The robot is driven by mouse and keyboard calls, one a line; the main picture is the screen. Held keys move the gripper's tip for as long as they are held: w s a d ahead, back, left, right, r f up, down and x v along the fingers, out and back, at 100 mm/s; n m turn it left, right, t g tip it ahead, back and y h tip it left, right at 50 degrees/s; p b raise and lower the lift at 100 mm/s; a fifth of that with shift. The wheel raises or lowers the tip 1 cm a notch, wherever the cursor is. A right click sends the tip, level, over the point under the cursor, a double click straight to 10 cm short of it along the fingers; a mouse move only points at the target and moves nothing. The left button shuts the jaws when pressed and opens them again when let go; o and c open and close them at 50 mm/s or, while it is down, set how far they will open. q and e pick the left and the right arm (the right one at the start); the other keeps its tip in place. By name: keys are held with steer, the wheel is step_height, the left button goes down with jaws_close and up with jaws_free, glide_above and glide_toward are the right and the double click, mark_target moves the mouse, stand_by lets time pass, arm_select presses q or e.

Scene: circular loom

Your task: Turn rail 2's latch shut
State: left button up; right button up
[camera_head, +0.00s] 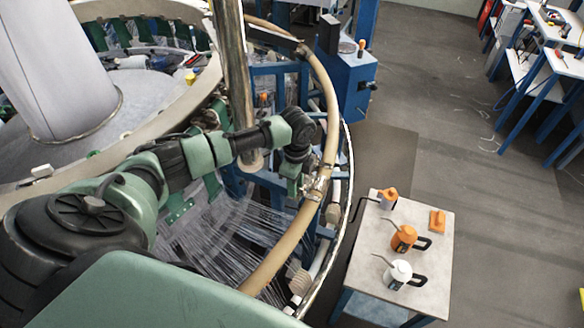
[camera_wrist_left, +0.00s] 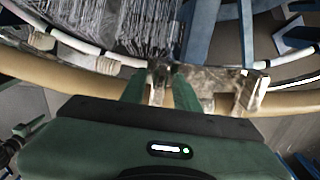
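A tan curved rail (camera_head: 328,105) runs around the loom's rim; I cannot tell whether it is rail 2. A metal latch or bracket (camera_head: 320,184) sits on it beside my left gripper (camera_head: 304,186). In the left wrist view the same metal part (camera_wrist_left: 222,82) lies across the tan rail (camera_wrist_left: 50,74). My left gripper's green fingers (camera_wrist_left: 159,88) are apart, one on each side of a small metal piece of it. I cannot tell whether they touch it, nor how far the latch is turned. My right gripper is in neither view.
A small table (camera_head: 439,232) to the right holds a white oiler can (camera_head: 398,272), an orange can (camera_head: 403,238) and other small items. A blue machine box (camera_head: 347,82) stands behind the rail. White threads (camera_head: 222,240) fan out below my left arm.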

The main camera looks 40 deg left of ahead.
arm_select(q)
steer(key=shift+r, duration=3.5)
steer(key=shift+d, duration=0.1)
